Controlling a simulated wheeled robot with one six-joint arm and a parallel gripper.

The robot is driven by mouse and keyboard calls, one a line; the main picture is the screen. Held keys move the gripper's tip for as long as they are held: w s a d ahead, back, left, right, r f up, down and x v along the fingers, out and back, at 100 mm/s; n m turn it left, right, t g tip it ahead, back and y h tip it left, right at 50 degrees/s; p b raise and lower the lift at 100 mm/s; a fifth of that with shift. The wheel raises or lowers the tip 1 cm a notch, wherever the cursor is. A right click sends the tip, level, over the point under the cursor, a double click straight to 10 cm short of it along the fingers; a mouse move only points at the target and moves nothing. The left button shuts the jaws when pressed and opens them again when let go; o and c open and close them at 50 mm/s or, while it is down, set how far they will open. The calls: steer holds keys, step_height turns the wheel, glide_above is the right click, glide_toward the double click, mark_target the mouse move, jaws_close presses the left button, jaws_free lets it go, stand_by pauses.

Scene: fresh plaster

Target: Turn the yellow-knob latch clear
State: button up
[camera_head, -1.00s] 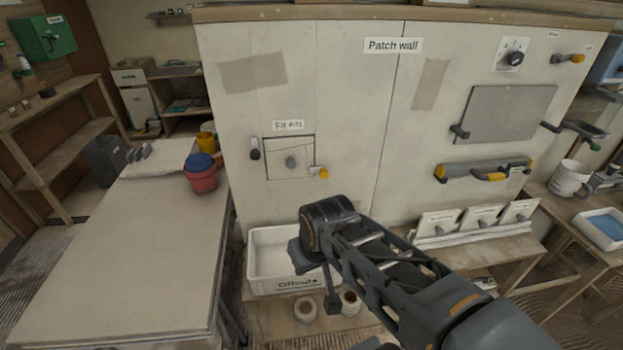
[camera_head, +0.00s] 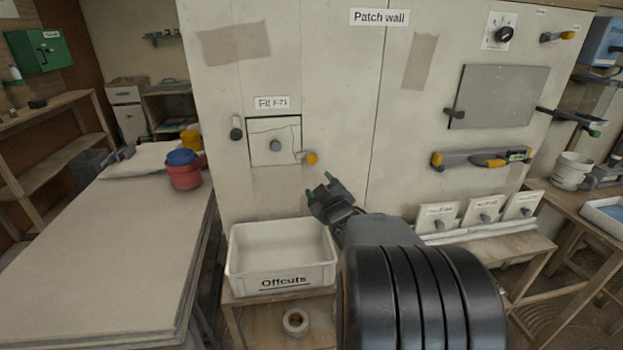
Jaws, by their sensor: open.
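The yellow-knob latch (camera_head: 310,158) is on the patch wall, at the lower right of a square panel (camera_head: 275,133) under a "Fit" label. Its short arm reaches left to the panel's edge. A dark-knobbed latch (camera_head: 236,131) hangs at the panel's left side. The panel has a round grey knob in its middle. My gripper (camera_head: 323,190) is open and empty, with green-tipped fingers pointing up toward the wall. It is below and slightly right of the yellow knob in the picture, apart from it.
A white "Offcuts" bin (camera_head: 281,274) stands below the panel, close to my gripper. A plaster-coloured table (camera_head: 110,250) with red and blue tubs (camera_head: 184,172) is at left. Several small knobbed panels (camera_head: 482,211) lean on a shelf at right. The wall around the latch is clear.

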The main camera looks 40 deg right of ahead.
mark_target(313, 161)
steer(key=w+d+n+t, duration=0.1)
steer(key=w, duration=0.2)
steer(key=w+d+r+n+t+y+b, duration=0.1)
steer(key=w+d, duration=0.1)
steer(key=w, duration=0.2)
steer(key=w+d+r+n+t, duration=0.1)
steer(key=w, duration=0.3)
steer(key=shift+d+t+y+b, duration=0.3)
steer(key=shift+d+b, duration=0.05)
steer(key=shift+d, duration=0.05)
steer(key=c, duration=0.9)
steer(key=shift+c, duration=0.2)
